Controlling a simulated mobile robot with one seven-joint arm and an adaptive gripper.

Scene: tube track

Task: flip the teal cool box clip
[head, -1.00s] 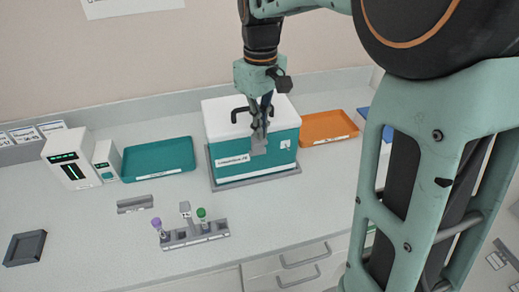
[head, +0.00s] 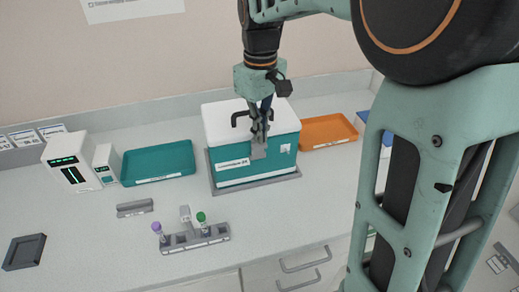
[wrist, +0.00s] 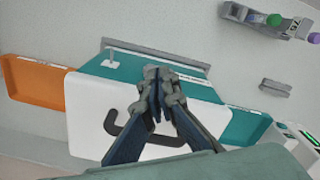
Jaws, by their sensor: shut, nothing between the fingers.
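The cool box (head: 229,174) has a teal body, a white lid (head: 219,122) and a dark handle on top. It sits in a grey tray-like base on the bench. A grey clip (head: 258,151) lies against the upper front of the box, close to vertical. My gripper (head: 259,137) points down at the lid's front edge, just above the clip, its fingers together and empty. I cannot tell whether they touch the clip. In the wrist view the closed fingers (wrist: 163,77) cover the middle of the front edge and hide the clip.
A teal tray (head: 158,163) lies left of the box and an orange tray (head: 328,131) right of it. A rack with capped tubes (head: 194,238) stands in front. White devices (head: 71,161) stand at the left. The bench between rack and box is clear.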

